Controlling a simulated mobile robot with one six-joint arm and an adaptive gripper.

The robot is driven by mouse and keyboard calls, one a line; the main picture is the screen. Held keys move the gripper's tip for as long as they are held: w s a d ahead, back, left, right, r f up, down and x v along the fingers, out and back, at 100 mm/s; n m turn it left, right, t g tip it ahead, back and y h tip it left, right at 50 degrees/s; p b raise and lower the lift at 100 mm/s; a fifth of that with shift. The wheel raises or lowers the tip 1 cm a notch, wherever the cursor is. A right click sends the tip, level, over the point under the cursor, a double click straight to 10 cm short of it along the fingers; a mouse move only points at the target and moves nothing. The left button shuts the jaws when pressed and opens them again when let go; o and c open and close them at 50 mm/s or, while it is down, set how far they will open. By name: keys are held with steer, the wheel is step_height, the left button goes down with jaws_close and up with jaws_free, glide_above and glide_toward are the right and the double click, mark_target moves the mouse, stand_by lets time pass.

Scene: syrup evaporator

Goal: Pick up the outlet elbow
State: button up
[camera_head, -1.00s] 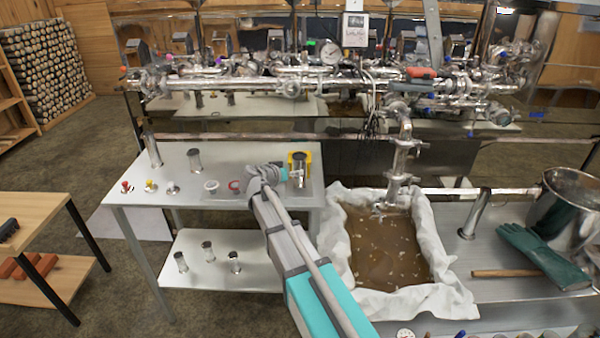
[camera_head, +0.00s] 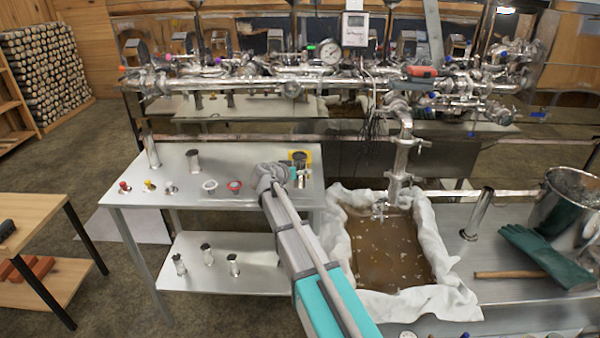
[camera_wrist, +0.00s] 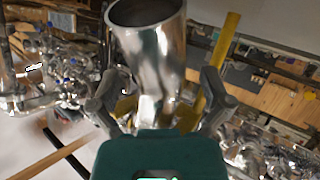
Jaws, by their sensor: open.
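A shiny metal pipe piece with an open round mouth, which looks like the outlet elbow (camera_head: 300,159), stands at the right back of the steel side table, by a yellow holder (camera_head: 308,158). My gripper (camera_head: 294,173) is beside it, partly hidden by my arm. In the wrist view, the pipe piece (camera_wrist: 158,45) rises between the two spread fingers of my gripper (camera_wrist: 160,85). The fingers are open, with one on each side; I cannot tell whether either touches it. Its lower end is hidden behind the gripper body.
The steel side table (camera_head: 130,196) bears upright pipe pieces, a white ring (camera_head: 209,185), a red ring (camera_head: 234,186) and small caps. A cloth-lined basin (camera_head: 440,240) of brown liquid lies to the right. The pipe manifold (camera_head: 290,85) runs behind.

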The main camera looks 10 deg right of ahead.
steer(key=c, duration=1.4)
steer(key=shift+o, duration=0.2)
steer(key=shift+r, duration=0.2)
steer(key=shift+r+p, duration=0.75)
steer(key=shift+p, duration=0.2)
steer(key=s+a, duration=0.1)
steer(key=s, duration=0.8)
steer(key=s+a, duration=0.2)
steer(key=s, duration=0.6)
steer(key=shift+s+a+f, duration=0.2)
steer(key=shift+s+a, duration=0.05)
steer(key=shift+s, duration=0.1)
steer(key=shift+s, duration=0.1)
